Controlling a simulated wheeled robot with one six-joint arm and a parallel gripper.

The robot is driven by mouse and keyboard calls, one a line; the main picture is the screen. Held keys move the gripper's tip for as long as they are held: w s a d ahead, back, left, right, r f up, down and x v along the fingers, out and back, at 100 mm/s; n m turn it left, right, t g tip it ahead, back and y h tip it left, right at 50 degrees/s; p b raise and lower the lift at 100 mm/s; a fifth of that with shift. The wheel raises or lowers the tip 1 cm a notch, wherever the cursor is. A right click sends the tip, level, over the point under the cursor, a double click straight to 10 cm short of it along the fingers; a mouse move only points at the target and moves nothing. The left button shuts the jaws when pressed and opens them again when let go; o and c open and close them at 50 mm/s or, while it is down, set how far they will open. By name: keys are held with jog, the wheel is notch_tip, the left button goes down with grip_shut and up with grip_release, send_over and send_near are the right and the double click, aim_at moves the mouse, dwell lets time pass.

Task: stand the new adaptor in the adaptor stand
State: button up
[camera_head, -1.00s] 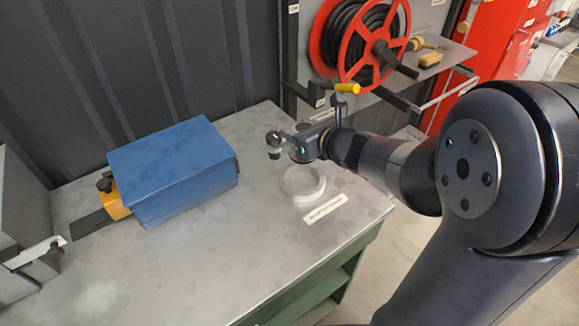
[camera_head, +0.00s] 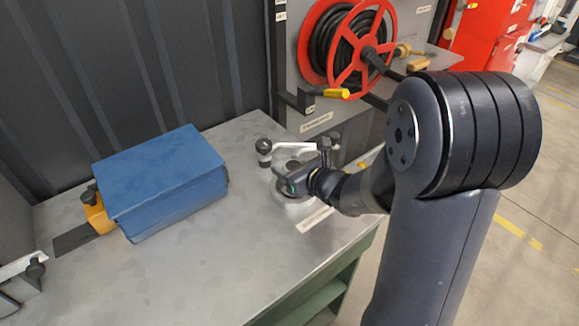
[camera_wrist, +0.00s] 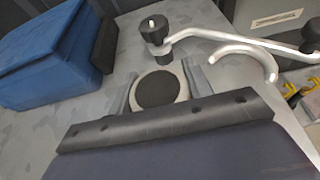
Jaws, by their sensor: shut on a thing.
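The adaptor (camera_wrist: 157,89) shows in the wrist view as a round piece with a dark face and pale rim. The two fingers of my gripper (camera_wrist: 158,97) lie along its left and right sides and hold it. In the head view my gripper (camera_head: 288,184) is low over the right part of the bench. The adaptor stand, a pale ring (camera_head: 299,207), shows only as a small part below the gripper. The rest of it is hidden, so I cannot tell whether the adaptor touches it.
A silver rod with a black knob (camera_wrist: 155,29) is close beyond the fingers; it also shows in the head view (camera_head: 293,147). A blue box (camera_head: 160,178) stands on the bench (camera_head: 215,260) to the left. A red hose reel (camera_head: 350,45) is behind. The bench front is clear.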

jog(key=shift+f, duration=0.1)
jog(key=o, duration=1.2)
jog(key=shift+r, duration=0.2)
jog(key=p+v, duration=0.1)
jog(key=v, duration=1.1)
jog(key=shift+f, duration=0.1)
